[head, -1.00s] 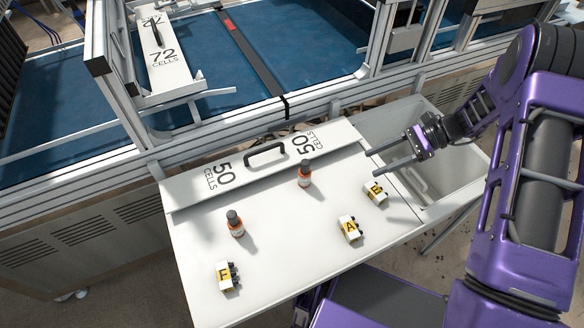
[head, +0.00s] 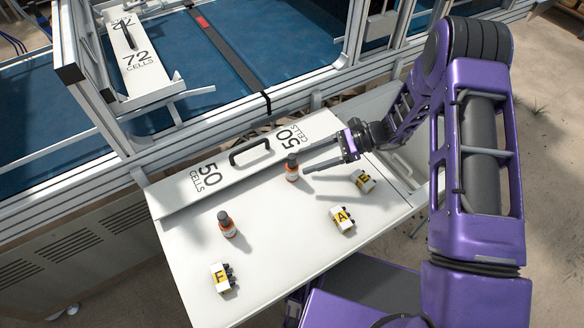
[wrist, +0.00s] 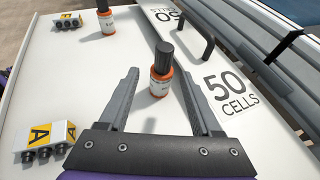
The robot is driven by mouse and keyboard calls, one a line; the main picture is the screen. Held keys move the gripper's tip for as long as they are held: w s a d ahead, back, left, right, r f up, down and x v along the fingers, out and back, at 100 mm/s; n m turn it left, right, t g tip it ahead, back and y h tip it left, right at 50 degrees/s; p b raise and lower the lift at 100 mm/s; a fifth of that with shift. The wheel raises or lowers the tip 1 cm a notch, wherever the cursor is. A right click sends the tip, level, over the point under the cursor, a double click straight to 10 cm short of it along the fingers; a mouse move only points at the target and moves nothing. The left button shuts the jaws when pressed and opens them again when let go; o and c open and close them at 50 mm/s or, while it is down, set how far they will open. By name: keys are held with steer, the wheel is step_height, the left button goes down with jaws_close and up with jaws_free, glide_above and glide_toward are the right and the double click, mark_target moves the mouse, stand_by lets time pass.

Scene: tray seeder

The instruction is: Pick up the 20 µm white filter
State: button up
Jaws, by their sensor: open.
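No "20 µm" text is legible in either view. The nearer orange bottle (head: 292,172) with a black cap and white label stands upright on the white tabletop; it also shows in the wrist view (wrist: 160,82). My gripper (head: 306,160) is open and empty, its fingers pointing at this bottle. In the wrist view the bottle appears between the fingertips (wrist: 160,75); no finger visibly touches it. A second similar bottle (head: 227,226) stands farther left. White blocks with yellow letter labels and black ports lie along the front: A (head: 343,218), B (head: 363,181) and one like F (head: 222,278).
A white "50 cells" plate (head: 225,172) with a black handle (head: 248,150) lies along the table's back edge. A metal-framed machine with a blue bed (head: 285,45) stands behind. The tabletop (head: 275,260) between bottles and blocks is clear.

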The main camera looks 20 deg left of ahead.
mark_target(292, 164)
steer(key=shift+x, duration=2.65)
steer(key=shift+w+a, duration=0.1)
steer(key=shift+w, duration=0.05)
jaws_close()
